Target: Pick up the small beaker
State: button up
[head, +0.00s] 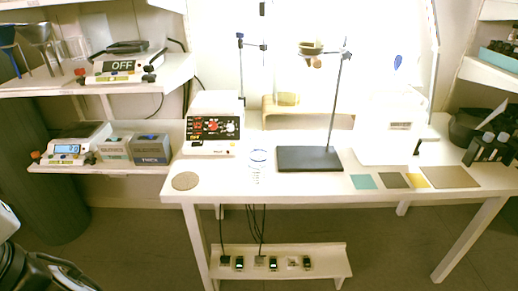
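A small clear glass beaker (257,166) with a blue rim and markings stands upright on the white table, right of the white instrument with the red display. It looks empty. Dark and grey parts of my arm show at the lower left corner, well away from the beaker. I cannot make out the fingertips there, so I cannot tell whether my gripper is open or shut.
The white table (235,185) has a stand with a dark base (308,159) just right of the beaker. A white instrument (212,126) stands to its left, with a round disc (185,181) in front. Coloured squares (393,180) lie farther right. The front edge near the beaker is clear.

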aim_at(257, 172)
jog(key=i+l+u, duration=0.15)
jog(key=l, duration=0.15)
jog(key=i+l+u, duration=0.15)
jog(key=l, duration=0.15)
jog(key=i+l+u, duration=0.15)
jog(key=l, duration=0.15)
jog(key=l+u, duration=0.15)
jog(key=l, duration=0.15)
